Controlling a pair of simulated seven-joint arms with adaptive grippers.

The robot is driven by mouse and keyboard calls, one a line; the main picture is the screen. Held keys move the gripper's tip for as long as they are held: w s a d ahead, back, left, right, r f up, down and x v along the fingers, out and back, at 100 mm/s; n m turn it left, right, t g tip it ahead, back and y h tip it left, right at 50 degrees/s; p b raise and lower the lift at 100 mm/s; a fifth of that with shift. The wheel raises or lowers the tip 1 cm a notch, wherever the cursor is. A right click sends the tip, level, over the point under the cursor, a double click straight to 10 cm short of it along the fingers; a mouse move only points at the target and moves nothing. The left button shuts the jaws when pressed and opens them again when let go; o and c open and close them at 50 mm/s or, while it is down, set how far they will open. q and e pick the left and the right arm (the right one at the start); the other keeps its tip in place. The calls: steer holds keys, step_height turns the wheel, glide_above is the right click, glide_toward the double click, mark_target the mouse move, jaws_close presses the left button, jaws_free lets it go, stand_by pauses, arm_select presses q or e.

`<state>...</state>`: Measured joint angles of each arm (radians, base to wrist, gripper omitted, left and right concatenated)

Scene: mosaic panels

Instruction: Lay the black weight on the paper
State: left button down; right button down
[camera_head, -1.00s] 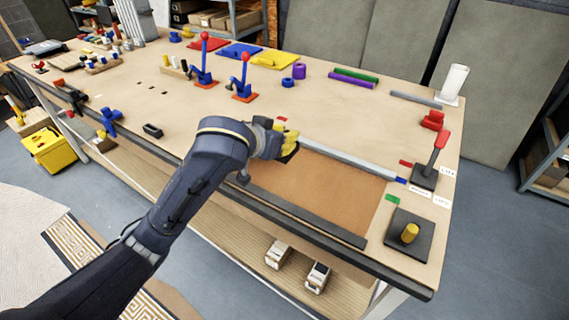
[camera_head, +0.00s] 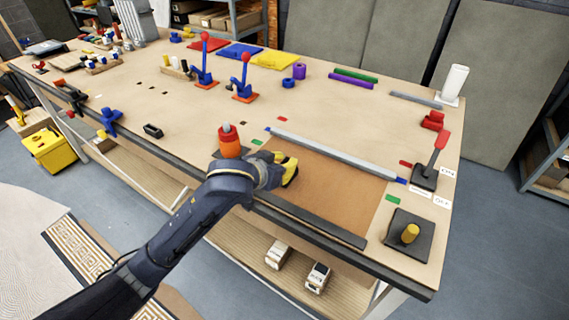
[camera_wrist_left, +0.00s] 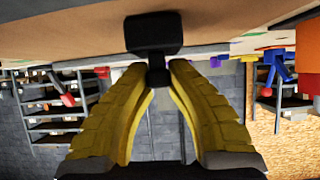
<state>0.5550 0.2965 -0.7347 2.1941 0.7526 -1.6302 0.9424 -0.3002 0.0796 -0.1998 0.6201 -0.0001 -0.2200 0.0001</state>
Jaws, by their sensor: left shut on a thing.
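The brown paper (camera_head: 340,196) lies flat on the bench between a grey bar at its far edge and a dark strip at its near edge. My left gripper (camera_head: 288,172), with yellow fingers, is low over the left part of the paper. In the left wrist view its fingers (camera_wrist_left: 157,75) are shut on the narrow neck of the black weight (camera_wrist_left: 154,33). The weight's broad block is against or very close to the brown surface; I cannot tell if it touches. In the head view the weight is hidden by the gripper. My right gripper is not in view.
The grey bar (camera_head: 335,154) has blue ends. An orange cylinder with a red top (camera_head: 230,142) stands beside my left wrist. A red-handled lever (camera_head: 430,165) and a black plate with a yellow knob (camera_head: 409,235) are at the right. The paper's right part is clear.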

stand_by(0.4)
arm_select(q)
steer(key=c, duration=1.8)
jaws_free()
steer(key=shift+f, duration=0.2)
steer(key=o, duration=0.5)
